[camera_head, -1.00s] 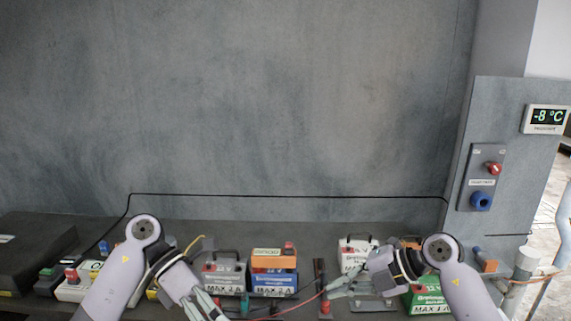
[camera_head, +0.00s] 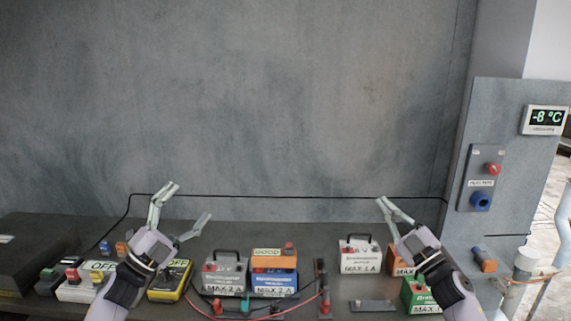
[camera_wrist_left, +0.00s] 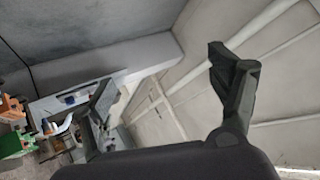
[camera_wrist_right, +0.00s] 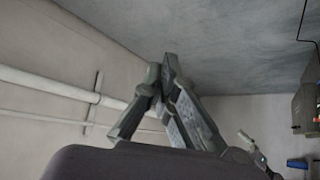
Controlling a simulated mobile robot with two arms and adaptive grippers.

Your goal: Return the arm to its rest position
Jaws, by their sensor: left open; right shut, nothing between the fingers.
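My left gripper (camera_head: 183,213) is raised over the left part of the bench in the head view, fingers pointing up and spread wide apart, with nothing between them. Its two separated fingers also show in the left wrist view (camera_wrist_left: 165,75). My right gripper (camera_head: 383,202) is raised over the right part of the bench, fingers up and together, holding nothing. Its closed fingers show in the right wrist view (camera_wrist_right: 163,75). Both grippers are clear of the things on the bench. The right forearm partly hides the green box (camera_head: 417,296) and an orange box (camera_head: 399,265).
The dark bench (camera_head: 320,236) bears grey battery boxes (camera_head: 226,274), a white box (camera_head: 360,257), an orange box (camera_head: 268,260) on a blue one (camera_head: 276,283), and a yellow meter (camera_head: 168,283). A wall panel (camera_head: 481,178) with knobs stands right. The air above the bench is open.

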